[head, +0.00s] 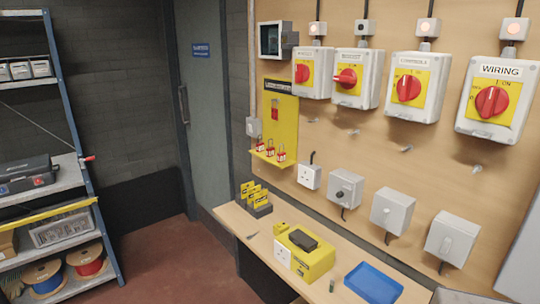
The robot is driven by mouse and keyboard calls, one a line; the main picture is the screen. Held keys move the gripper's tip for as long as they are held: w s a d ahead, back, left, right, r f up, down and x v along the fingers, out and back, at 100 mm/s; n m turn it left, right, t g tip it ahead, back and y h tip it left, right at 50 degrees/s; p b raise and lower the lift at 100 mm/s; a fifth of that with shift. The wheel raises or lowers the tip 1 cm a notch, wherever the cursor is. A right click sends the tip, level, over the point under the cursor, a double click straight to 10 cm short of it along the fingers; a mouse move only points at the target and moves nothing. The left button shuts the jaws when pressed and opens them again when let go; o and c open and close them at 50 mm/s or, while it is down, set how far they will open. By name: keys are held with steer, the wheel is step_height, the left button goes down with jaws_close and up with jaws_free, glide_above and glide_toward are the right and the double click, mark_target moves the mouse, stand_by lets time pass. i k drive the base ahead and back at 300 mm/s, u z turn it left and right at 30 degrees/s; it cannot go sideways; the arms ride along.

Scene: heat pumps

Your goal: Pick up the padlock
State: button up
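Three small red padlocks hang in a row on the lower ledge of the yellow lockout board (281,112) on the wooden wall panel. The left padlock (259,146), the middle padlock (269,149) and the right padlock (281,155) hang side by side with small gaps. Which of them the task means cannot be told. My gripper is not in view, and nothing is seen touching the padlocks.
A wooden bench (235,220) below carries a yellow box (315,265), a blue tray (373,283) and a holder with yellow tags (256,200). Several switch boxes with red knobs line the panel. Metal shelving (65,171) stands left; the red floor (170,260) between is clear.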

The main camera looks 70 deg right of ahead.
mark_target(270, 152)
steer(key=z, duration=0.05)
steer(key=i, duration=0.9)
steer(key=u, duration=0.05)
